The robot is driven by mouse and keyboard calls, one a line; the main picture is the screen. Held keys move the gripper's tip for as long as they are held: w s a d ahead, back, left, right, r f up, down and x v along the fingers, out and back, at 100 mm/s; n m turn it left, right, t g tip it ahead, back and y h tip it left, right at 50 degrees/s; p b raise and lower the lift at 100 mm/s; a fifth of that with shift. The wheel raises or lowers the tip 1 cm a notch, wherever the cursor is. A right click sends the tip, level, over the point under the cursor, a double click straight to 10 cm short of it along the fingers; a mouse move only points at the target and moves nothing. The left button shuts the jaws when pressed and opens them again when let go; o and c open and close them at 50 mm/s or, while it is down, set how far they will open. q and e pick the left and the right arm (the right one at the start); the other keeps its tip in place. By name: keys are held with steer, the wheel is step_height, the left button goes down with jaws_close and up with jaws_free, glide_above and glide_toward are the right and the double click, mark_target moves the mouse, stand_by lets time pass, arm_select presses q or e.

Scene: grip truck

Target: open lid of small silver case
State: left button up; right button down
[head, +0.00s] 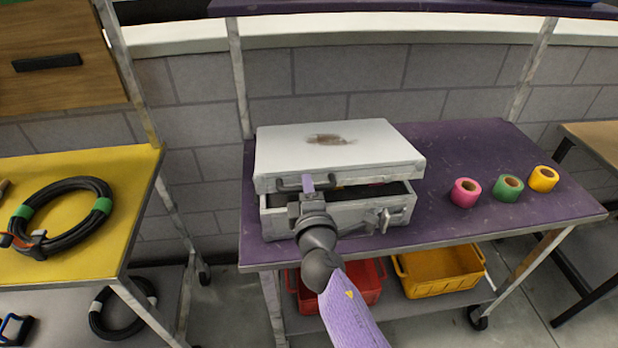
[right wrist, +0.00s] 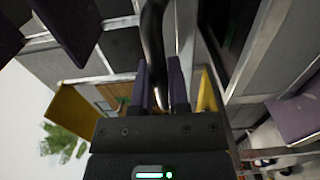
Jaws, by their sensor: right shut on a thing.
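The small silver case (head: 340,222) stands on the purple cart shelf. Its pale lid (head: 350,148), with a brown smudge on top, is raised a little at the front, and a dark gap shows between lid and base. A dark handle (head: 286,184) is on the lid's front; it also shows in the right wrist view (right wrist: 152,38). My right gripper (head: 307,184) is shut on this handle, with its fingers on either side of it in the right wrist view (right wrist: 160,85). A latch (head: 383,219) shows on the base's front. My left gripper is out of view.
Pink (head: 465,192), green (head: 508,187) and yellow (head: 543,178) tape rolls stand right of the case on the purple shelf (head: 470,150). Red (head: 365,285) and yellow (head: 440,272) bins sit below. A yellow table (head: 90,220) with a coiled black cable (head: 60,218) is at left.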

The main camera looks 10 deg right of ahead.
steer(key=w+r+g+p, duration=0.1)
steer(key=r+p, duration=0.2)
steer(key=p, duration=0.1)
steer(key=w+r+g+p, duration=0.1)
steer(key=r+p, duration=0.1)
steer(key=p, duration=0.2)
steer(key=w+r+g+p, duration=0.1)
steer(key=w+r+p, duration=0.1)
steer(key=r+p, duration=0.1)
steer(key=shift+r+p, duration=0.3)
steer(key=shift+p, duration=0.15)
steer(key=shift+w+r+p, duration=0.55)
steer(key=shift+w+r, duration=0.2)
steer(key=shift+w, duration=0.05)
steer(key=c, duration=0.6)
jaws_free()
steer(key=shift+c, duration=0.2)
steer(key=shift+s+r, duration=0.1)
steer(key=p+v, duration=0.5)
steer(key=v, duration=0.4)
steer(key=shift+s+r, duration=0.2)
steer(key=shift+s, duration=0.1)
